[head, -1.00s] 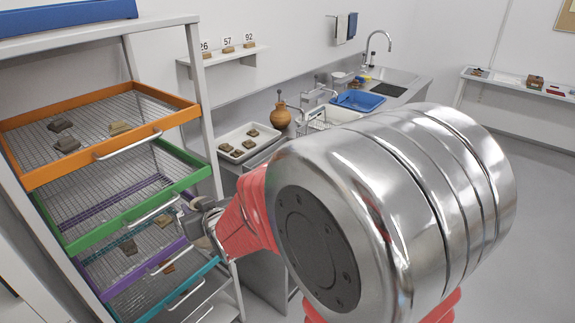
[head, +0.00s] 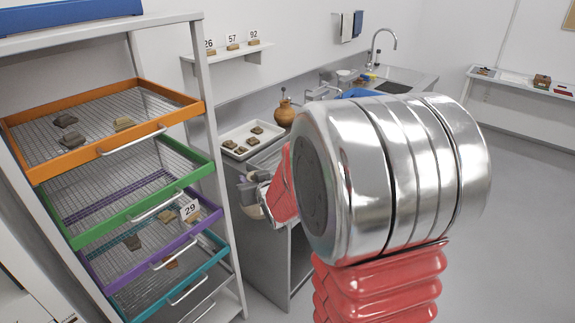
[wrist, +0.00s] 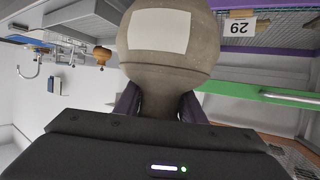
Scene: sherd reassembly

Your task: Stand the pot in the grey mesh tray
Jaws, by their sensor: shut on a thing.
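My gripper (wrist: 158,106) is shut on the neck of a grey-brown round pot (wrist: 150,72), with one dark finger on each side. A blank white patch (wrist: 160,30) shows on the pot's body. The wrist picture is upside down, and the pot's far end is cut off by its upper edge. In the head view my gripper (head: 254,191) is in the air just right of the tray rack, and my arm partly hides it; the pot is hard to make out there. A grey tray (head: 203,301) seems to sit lowest in the rack, largely hidden.
The rack holds orange (head: 60,167), green (head: 90,235), purple (head: 130,255) and teal (head: 185,268) framed mesh trays, several with sherds. A card reading 29 (head: 190,210) stands by the purple tray. An orange-brown jar (head: 285,113) and a white sherd tray (head: 238,153) stand on the counter.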

